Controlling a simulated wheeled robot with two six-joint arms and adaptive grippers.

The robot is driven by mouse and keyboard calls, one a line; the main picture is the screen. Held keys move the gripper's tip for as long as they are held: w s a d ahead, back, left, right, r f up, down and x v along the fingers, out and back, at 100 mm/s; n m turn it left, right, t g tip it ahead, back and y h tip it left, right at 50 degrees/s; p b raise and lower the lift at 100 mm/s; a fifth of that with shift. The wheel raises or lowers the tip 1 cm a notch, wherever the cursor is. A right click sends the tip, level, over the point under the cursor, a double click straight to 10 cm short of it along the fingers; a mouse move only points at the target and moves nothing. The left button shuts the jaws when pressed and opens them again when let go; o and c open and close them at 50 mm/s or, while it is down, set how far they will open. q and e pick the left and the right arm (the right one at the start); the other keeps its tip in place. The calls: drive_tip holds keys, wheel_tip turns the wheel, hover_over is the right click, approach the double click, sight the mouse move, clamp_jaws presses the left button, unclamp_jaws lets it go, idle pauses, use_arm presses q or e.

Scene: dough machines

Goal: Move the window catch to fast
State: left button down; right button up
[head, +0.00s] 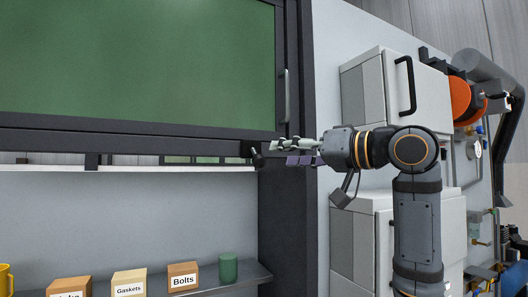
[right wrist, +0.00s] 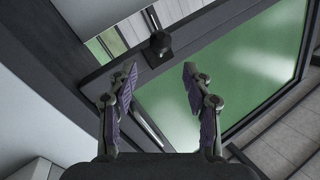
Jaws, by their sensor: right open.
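The window (head: 140,55) is a dark-framed green pane at the upper left of the head view. It also fills much of the right wrist view (right wrist: 220,85). A small black knob (head: 256,158), which looks like the window catch, sits at the frame's lower right corner. In the right wrist view the knob (right wrist: 158,44) shows on the dark frame, ahead of the fingertips. My right gripper (head: 280,152) is open and empty, just right of the knob and apart from it in the wrist view. The catch's setting cannot be told. My left gripper is out of view.
A vertical grey bar (head: 287,95) stands on the window's right edge, close above my right gripper. A shelf (head: 225,283) below holds labelled boxes and a green cup (head: 228,268). A white cabinet (head: 375,85) stands behind my right arm.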

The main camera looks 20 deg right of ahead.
sight(256, 156)
drive_tip(key=p+x, duration=0.2)
drive_tip(key=x, duration=0.5)
drive_tip(key=shift+a, duration=0.1)
